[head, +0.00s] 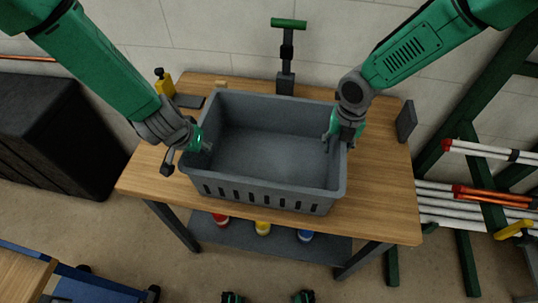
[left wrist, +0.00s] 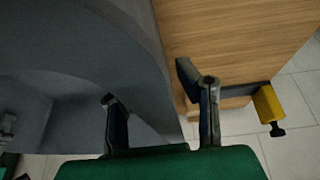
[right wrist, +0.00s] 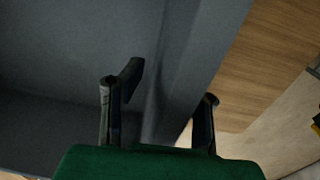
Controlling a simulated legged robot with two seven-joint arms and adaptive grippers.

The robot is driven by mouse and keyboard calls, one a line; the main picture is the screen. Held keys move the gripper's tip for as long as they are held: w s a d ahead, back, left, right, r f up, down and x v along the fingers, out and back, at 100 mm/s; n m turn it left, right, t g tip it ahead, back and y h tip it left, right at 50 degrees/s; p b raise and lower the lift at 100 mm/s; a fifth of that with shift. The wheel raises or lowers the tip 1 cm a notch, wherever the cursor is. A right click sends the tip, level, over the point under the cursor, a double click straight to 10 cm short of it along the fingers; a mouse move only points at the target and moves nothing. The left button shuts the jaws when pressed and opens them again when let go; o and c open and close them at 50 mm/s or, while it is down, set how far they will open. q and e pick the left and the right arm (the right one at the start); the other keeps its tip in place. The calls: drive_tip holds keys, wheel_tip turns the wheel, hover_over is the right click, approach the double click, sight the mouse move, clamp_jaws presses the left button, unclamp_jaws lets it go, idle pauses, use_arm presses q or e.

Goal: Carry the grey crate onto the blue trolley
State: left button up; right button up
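The grey crate (head: 265,195) sits empty and upright on a wooden-topped table (head: 385,205). My left gripper (head: 188,155) is at its left wall. In the left wrist view my left gripper (left wrist: 160,115) has its fingers apart, one on each side of the crate's wall (left wrist: 150,65). My right gripper (head: 340,135) is at the crate's right wall. In the right wrist view my right gripper (right wrist: 158,115) also has its fingers apart, with the rim (right wrist: 185,60) between them. The blue trolley (head: 100,287) shows only partly at the lower left.
A green-handled tool (head: 287,55) stands behind the crate, and a yellow item (head: 165,83) is at the table's back left. A dark block (head: 406,120) is at the right edge. A black cabinet (head: 55,130) stands left. A pipe rack (head: 470,205) stands right. Floor shows between table and trolley.

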drive_tip(key=shift+f, duration=0.1)
use_arm(q)
clamp_jaws()
use_arm(e)
clamp_jaws()
use_arm(q)
drive_tip(key=shift+r, duration=0.15)
use_arm(e)
drive_tip(key=shift+r, duration=0.2)
